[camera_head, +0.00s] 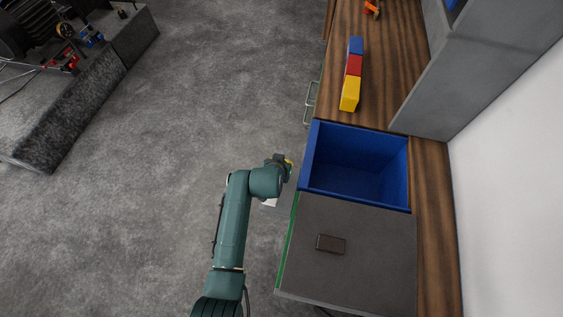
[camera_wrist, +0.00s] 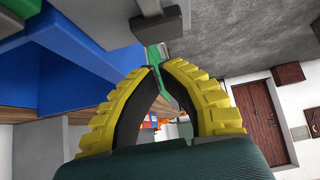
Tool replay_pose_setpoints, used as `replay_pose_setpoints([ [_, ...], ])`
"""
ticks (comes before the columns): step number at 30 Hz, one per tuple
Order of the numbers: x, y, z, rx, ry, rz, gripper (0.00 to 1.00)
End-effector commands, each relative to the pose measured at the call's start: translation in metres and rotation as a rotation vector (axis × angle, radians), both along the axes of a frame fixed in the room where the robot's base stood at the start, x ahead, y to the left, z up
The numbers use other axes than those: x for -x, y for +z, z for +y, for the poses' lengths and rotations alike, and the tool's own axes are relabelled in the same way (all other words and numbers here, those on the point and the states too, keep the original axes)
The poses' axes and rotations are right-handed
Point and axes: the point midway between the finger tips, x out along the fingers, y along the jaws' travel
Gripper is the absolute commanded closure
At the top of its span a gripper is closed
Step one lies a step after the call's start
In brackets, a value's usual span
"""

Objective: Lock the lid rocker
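A grey lid (camera_head: 370,285) with a green front edge (camera_head: 288,250) lies shut beside an open blue bin. A small dark block (camera_head: 331,243) sits on top of the lid. In the wrist view a dark grey block (camera_wrist: 160,22) stands out near a green strip (camera_wrist: 155,55), beyond my fingertips. I cannot tell which of these blocks is the lid rocker. My gripper (camera_head: 288,166) is left of the blue bin, over the floor side. In the wrist view its yellow fingers (camera_wrist: 161,68) have their tips close together with a narrow gap. Nothing is held between them.
The open blue bin (camera_head: 309,155) stands next to the lid. Yellow (camera_head: 350,94), red (camera_head: 353,65) and blue (camera_head: 356,45) blocks stand in a row on the wooden counter (camera_head: 398,60). A grey cabinet (camera_head: 470,75) overhangs the right.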

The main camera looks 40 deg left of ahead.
Motion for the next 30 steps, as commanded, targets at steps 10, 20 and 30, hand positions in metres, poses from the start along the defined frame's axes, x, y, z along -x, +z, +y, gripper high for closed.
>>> replay_pose_setpoints([
  [10, -0.007, 0.051, 0.001, -0.002, -0.004, -0.002, 1.0],
  [20, 0.033, 0.105, -0.019, -0.001, -0.004, -0.001, 1.0],
  [30, 0.045, 0.123, -0.025, 0.001, -0.004, 0.001, 1.0],
])
